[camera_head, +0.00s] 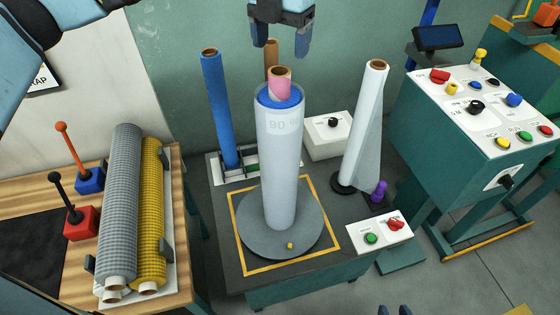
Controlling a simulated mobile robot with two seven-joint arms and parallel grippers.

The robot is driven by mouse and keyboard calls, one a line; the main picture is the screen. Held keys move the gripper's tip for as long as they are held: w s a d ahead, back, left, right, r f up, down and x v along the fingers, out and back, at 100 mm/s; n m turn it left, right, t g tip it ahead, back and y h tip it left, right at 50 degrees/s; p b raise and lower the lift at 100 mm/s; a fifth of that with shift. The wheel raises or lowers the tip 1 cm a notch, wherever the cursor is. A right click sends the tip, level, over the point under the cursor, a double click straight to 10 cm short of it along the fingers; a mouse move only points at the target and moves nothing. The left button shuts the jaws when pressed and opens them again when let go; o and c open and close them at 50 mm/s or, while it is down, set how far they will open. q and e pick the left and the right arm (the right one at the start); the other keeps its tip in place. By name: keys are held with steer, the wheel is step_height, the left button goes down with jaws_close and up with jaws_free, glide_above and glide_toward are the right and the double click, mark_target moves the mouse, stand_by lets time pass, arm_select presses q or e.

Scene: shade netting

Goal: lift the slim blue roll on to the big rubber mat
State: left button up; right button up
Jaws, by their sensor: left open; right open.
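The slim blue roll (217,115) stands upright at the back left of the dark work table, its foot in a low rack (262,168). A black mat (35,245), which looks like the big rubber mat, lies on the wooden table at the left; the picture edge cuts it off. My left gripper (281,46) is at the top middle, fingers down, open and empty. In the picture it is to the right of the blue roll's top, apart from it.
A large film-wrapped roll (278,165) stands on a round turntable (262,245), right of the blue roll. A white roll (364,125) stands further right. Grey (120,200) and yellow (152,215) net rolls and red and blue lever boxes (81,223) crowd the wooden table near the mat.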

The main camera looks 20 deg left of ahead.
mark_target(280, 84)
arm_select(q)
steer(key=shift+w+a+f+p, duration=0.15)
steer(key=shift+f+p, duration=0.3)
steer(key=shift+f, duration=2.05)
steer(key=shift+w+a+f+p, duration=0.1)
steer(key=shift+f+p, duration=0.3)
steer(key=shift+f, duration=2.05)
steer(key=shift+r, duration=0.15)
jaws_close()
